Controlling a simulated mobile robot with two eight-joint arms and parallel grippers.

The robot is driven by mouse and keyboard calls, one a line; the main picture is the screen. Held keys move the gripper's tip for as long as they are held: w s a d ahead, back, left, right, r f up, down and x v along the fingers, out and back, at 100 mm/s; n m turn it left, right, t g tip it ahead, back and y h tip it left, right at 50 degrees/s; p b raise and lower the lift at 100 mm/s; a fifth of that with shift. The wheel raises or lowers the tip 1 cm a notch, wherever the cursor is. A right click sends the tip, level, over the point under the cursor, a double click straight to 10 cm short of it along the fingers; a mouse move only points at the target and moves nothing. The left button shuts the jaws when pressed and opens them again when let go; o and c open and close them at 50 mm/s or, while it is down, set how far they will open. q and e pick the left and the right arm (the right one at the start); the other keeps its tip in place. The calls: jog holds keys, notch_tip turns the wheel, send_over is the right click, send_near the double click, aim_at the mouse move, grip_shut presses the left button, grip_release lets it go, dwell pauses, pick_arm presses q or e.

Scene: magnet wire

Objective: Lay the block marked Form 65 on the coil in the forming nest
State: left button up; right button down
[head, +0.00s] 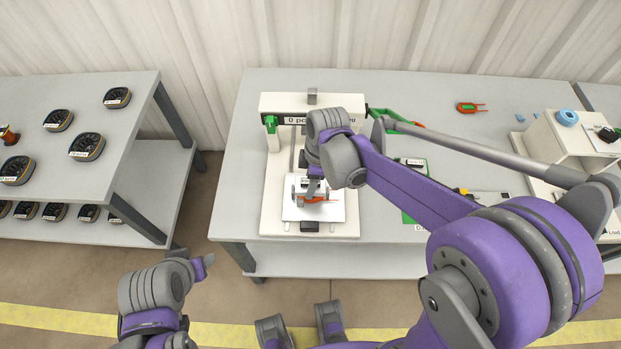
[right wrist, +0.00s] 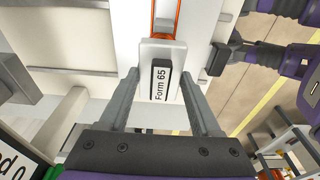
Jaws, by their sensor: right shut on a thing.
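The pale block marked Form 65 (right wrist: 172,98) sits between the fingers of my right gripper (right wrist: 163,85), which is shut on it. In the head view my right gripper (head: 315,186) is over the white forming nest (head: 330,212), and the arm hides most of the block. The orange coil (head: 314,199) lies in the nest. In the right wrist view the coil (right wrist: 166,20) shows just beyond the block; whether they touch I cannot tell. My left gripper (head: 203,262) is off the table at lower left; its jaws are unclear.
The nest belongs to a white press fixture (head: 275,190) with a sign and a green part on top. A green board (head: 410,206) and small tools lie to its right. The arm crosses the table's right half.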

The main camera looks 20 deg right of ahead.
jog(key=shift+f+b, duration=1)
jog(key=shift+f, duration=0.3)
dwell(0.6)
grip_release()
jog(key=shift+d+r+p, duration=0.2)
jog(key=shift+r+p, duration=0.7)
jog(key=shift+r, duration=0.4)
jog(key=shift+d+r+p, duration=0.15)
jog(key=shift+r+p, duration=0.75)
jog(key=shift+r, duration=0.35)
jog(key=shift+s, duration=0.1)
jog(key=r, duration=0.3)
jog(key=d+r, duration=0.1)
jog(key=r, duration=0.3)
jog(key=r+p, duration=0.1)
jog(key=r, duration=0.2)
jog(key=shift+s+d+r, duration=0.2)
jog(key=shift+d+r, duration=0.05)
jog(key=shift+r, duration=0.05)
